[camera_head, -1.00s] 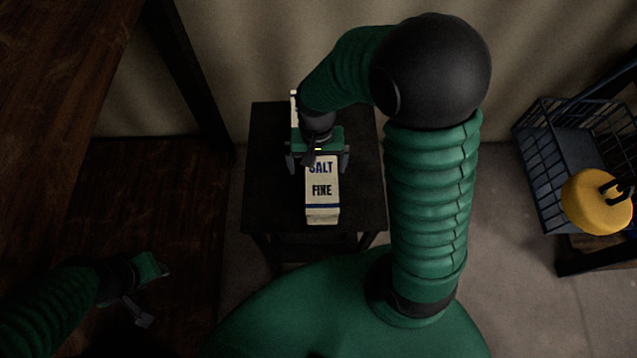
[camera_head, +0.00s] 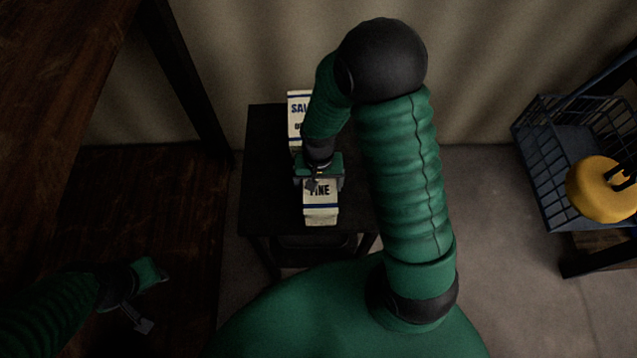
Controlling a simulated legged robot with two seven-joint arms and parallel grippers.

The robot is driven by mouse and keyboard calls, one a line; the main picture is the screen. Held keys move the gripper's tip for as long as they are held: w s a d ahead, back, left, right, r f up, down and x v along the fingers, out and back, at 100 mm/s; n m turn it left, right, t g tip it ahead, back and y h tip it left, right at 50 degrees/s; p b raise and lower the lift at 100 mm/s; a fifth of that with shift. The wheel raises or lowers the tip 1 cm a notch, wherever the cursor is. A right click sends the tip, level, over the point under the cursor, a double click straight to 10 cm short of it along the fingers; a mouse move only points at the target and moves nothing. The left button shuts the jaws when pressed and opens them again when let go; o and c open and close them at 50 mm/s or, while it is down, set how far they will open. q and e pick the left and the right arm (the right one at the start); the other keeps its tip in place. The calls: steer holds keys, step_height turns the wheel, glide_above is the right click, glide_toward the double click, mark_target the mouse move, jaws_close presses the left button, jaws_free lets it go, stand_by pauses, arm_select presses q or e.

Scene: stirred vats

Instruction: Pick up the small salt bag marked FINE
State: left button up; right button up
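The salt bag marked FINE (camera_head: 321,208) stands near the front of a small dark table. It is cream with dark lettering and a blue band. My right gripper (camera_head: 319,184) is over the bag's upper part and covers its word SALT. Its jaws look spread to either side of the bag, and I cannot see whether they touch it. A second salt bag (camera_head: 299,105) stands behind, partly hidden by my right arm; its lower word is mostly covered. My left gripper (camera_head: 152,298) is at the lower left, away from the bags, with its fingers apart and nothing between them.
The small dark table (camera_head: 262,190) has bare room left of the bags. A dark wooden surface (camera_head: 50,70) lies at the left. A wire basket (camera_head: 545,165) with a yellow round object (camera_head: 598,190) stands at the right. A curtain (camera_head: 480,70) hangs behind.

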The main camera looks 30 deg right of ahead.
steer(key=shift+d, duration=0.2)
steer(key=c, duration=1.7)
steer(key=shift+w, duration=0.1)
steer(key=shift+c, duration=0.2)
steer(key=shift+r, duration=0.1)
